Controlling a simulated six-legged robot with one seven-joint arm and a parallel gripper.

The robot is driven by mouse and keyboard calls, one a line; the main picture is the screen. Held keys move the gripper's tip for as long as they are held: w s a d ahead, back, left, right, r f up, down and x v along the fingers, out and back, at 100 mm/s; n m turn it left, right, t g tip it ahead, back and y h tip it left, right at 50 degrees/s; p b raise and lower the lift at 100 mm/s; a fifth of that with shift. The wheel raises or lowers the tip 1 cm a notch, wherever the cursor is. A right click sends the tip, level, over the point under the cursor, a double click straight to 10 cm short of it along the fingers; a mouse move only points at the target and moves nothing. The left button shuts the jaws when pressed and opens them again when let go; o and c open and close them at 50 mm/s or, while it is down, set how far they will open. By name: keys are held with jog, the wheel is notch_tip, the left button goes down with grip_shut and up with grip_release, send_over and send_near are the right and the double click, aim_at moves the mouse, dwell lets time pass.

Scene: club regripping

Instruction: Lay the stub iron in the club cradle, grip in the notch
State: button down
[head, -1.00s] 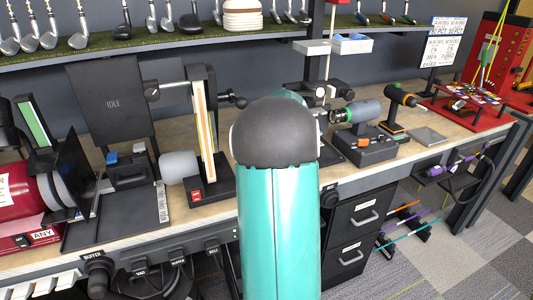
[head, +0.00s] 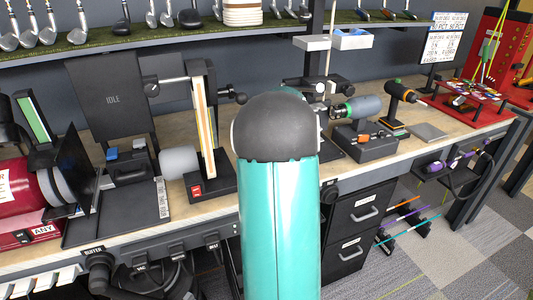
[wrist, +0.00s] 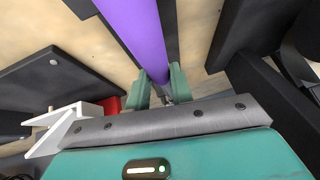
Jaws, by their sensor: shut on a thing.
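In the wrist view a thick purple cylinder (wrist: 138,30), which looks like the stub iron's grip, runs from the top edge down to my gripper (wrist: 160,88). The two green fingers are shut on a thin grey shaft at its lower end. The iron's head is not visible there. In the head view my teal arm with its dark round joint hides my gripper and the held iron. I cannot pick out the club cradle or its notch for certain in either view.
A black drawer unit (head: 355,220) stands below. A purple tool (head: 467,160) sits at the bench's right front. Clubs line the shelf above.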

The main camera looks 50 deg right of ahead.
jog(key=c, duration=1.1)
grip_release()
jog(key=shift+c, duration=0.2)
jog(key=shift+f, duration=0.1)
jog(key=v, duration=1.4)
jog(key=w+a+r+n+y, duration=0.1)
jog(key=w+a, duration=0.1)
jog(key=a, duration=0.6)
jog(key=w+a+r+n+y, duration=0.1)
jog(key=w+a, duration=0.1)
jog(key=a, duration=0.6)
jog(key=s+a+n, duration=0.3)
jog(key=a, duration=1.7)
jog(key=s+a+f+n, duration=0.1)
jog(key=s+a+f, duration=0.1)
jog(key=s+a, duration=0.5)
jog(key=a, duration=0.3)
jog(key=shift+s+f+n+g, duration=0.2)
jog(key=shift+f+n+g, duration=0.1)
jog(key=shift+g, duration=0.1)
